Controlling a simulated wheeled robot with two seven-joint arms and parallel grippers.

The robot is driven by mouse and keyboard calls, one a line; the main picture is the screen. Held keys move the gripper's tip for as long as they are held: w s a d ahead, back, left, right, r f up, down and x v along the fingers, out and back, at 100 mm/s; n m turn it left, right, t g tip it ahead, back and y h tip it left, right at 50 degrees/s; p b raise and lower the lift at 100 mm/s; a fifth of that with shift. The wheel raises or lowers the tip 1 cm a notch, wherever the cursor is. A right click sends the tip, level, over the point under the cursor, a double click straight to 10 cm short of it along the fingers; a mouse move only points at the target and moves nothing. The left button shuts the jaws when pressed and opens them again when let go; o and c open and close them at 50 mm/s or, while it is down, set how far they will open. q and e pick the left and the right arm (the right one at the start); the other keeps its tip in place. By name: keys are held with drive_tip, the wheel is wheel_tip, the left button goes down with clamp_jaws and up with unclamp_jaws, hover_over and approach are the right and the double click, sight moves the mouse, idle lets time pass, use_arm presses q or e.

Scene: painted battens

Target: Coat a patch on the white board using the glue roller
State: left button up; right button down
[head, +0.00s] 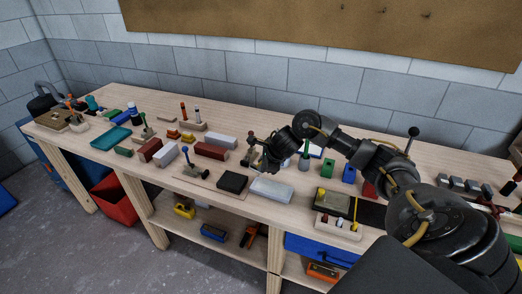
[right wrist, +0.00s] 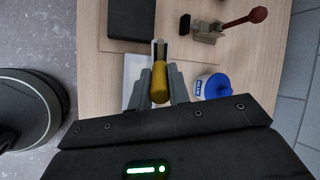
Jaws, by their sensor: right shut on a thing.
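My right gripper (head: 262,162) hangs over the bench beside the white board. In the right wrist view it (right wrist: 159,88) is shut on the yellow handle of a tool, which I take to be the glue roller (right wrist: 159,80). The tool's pale frame and head point away from the palm; the head is small and hard to make out. The white board (head: 271,188) lies flat on the bench, right of a black block. In the right wrist view the board (right wrist: 133,68) is partly hidden by the gripper finger. My left gripper is not in view.
The black block (head: 232,182) lies on a thin wooden sheet. A blue pot (right wrist: 212,87) stands close to the gripper.

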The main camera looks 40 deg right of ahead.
wheel_tip(320, 180, up, 2)
drive_tip(key=shift+w+p, duration=0.1)
drive_tip(key=shift+p, duration=0.4)
drive_tip(key=shift+r+p, duration=0.55)
drive_tip(key=shift+r, duration=0.7)
